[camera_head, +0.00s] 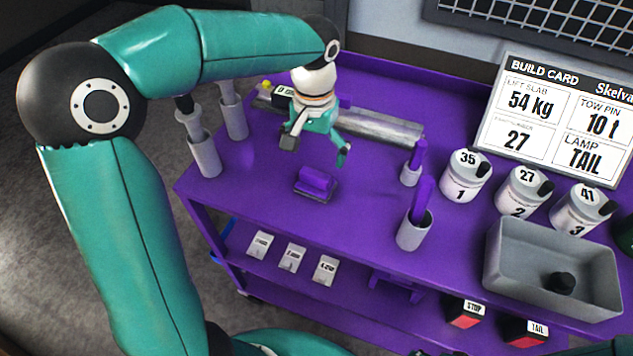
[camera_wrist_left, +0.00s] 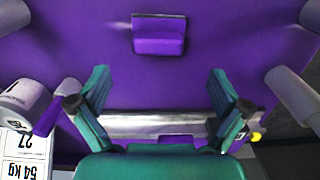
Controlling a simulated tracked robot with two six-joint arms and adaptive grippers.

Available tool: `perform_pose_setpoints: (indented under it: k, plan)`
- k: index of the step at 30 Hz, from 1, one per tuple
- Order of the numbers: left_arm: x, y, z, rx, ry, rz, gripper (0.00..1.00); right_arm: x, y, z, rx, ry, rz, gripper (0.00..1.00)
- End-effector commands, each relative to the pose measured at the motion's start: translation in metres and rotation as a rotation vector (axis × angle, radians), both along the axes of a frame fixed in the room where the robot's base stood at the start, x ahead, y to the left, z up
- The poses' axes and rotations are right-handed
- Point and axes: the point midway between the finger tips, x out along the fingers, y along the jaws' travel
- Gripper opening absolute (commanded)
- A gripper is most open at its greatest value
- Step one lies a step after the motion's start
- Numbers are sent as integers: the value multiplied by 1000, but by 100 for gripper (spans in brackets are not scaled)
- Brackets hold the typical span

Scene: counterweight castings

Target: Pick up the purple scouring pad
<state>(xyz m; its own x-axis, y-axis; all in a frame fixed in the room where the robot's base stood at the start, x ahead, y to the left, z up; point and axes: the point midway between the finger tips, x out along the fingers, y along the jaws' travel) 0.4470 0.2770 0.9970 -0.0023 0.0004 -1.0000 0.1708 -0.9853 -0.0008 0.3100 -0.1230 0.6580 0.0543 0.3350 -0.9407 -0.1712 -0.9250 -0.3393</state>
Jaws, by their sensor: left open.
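The purple scouring pad (camera_head: 316,182) lies on the purple cart top (camera_head: 262,190), with a thin grey layer under its purple block. In the left wrist view the pad (camera_wrist_left: 158,38) is at the top middle, beyond the fingertips. My left gripper (camera_head: 316,150) is open and empty above the cart, a little behind the pad in the head view and apart from it. Its two teal fingers (camera_wrist_left: 161,88) are spread wide in the wrist view. My right gripper is not clearly seen.
A grey bar (camera_head: 380,126) lies behind the gripper. Grey cups with purple handles (camera_head: 414,230) stand to the right, with numbered white canisters (camera_head: 466,176), a grey bin (camera_head: 545,265) and a build card (camera_head: 553,120). Grey cylinders (camera_head: 205,155) stand at the left.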

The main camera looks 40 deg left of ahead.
Motion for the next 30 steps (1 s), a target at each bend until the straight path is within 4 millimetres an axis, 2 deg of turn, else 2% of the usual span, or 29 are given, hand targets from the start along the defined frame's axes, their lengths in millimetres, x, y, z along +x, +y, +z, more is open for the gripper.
perform_pose_setpoints:
  k: [3,11,21,29,30]
  plan:
    - [0,0,-18,0,2,1,100,0,0,-1,0,0,0,58]
    - [0,-1,-35,0,2,-2,100,0,0,0,0,0,0,58]
    - [-1,-4,-77,0,2,-2,100,0,0,5,0,0,0,58]
    - [0,-4,-81,-1,-1,-2,100,0,0,5,0,0,0,58]
    - [0,-4,-81,-1,-1,-2,97,0,0,5,0,0,0,58]
